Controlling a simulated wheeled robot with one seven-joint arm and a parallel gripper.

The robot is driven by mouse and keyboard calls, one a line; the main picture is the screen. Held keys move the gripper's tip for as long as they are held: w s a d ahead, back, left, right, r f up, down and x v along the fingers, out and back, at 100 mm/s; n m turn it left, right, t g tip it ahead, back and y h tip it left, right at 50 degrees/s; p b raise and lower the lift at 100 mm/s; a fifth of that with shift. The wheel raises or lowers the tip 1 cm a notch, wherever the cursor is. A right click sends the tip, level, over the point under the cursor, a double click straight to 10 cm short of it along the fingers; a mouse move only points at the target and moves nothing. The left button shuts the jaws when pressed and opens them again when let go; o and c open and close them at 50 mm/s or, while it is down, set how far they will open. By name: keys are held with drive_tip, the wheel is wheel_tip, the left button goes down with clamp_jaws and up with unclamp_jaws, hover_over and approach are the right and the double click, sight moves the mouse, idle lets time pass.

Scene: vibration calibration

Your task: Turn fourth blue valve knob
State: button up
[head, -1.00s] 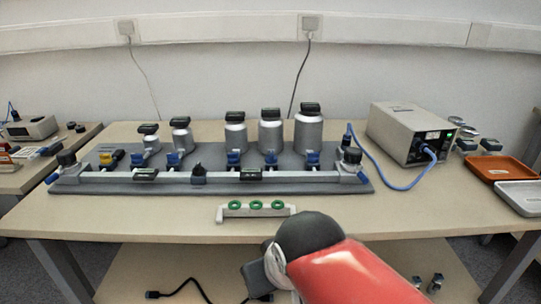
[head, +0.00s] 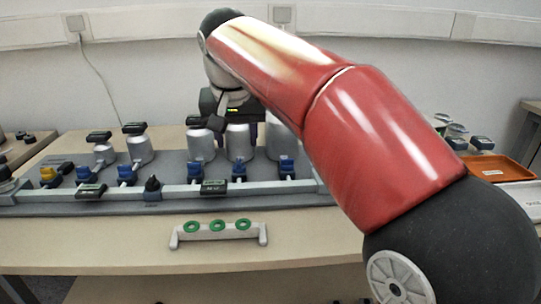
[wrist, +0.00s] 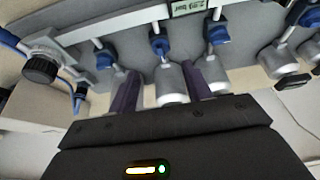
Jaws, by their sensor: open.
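The grey valve board (head: 270,196) carries a row of small blue valve knobs below grey cans. The fourth blue knob from the left (head: 239,170) is right of a small gauge display. In the wrist view, seen from the opposite side, this knob (wrist: 158,42) lies ahead of the fingertips, near the middle between them. My gripper (wrist: 160,70) is open, its two dark purple fingers apart on either side of a grey can (wrist: 171,86). No contact with the knob shows. In the head view my wrist is over the cans, and my arm hides the board's right end.
Neighbouring blue knobs (wrist: 105,53) (wrist: 217,32) are close on both sides. Grey cans with black tops (head: 138,146) stand behind the knobs. A white holder with green rings (head: 217,232) is in front of the board. An orange tray (head: 497,168) is at right.

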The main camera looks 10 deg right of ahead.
sight(238, 161)
drive_tip(key=b+x, duration=0.1)
drive_tip(key=x, duration=0.6)
drive_tip(key=shift+w+f, duration=0.3)
drive_tip(key=c, duration=1)
drive_tip(key=shift+o, duration=0.2)
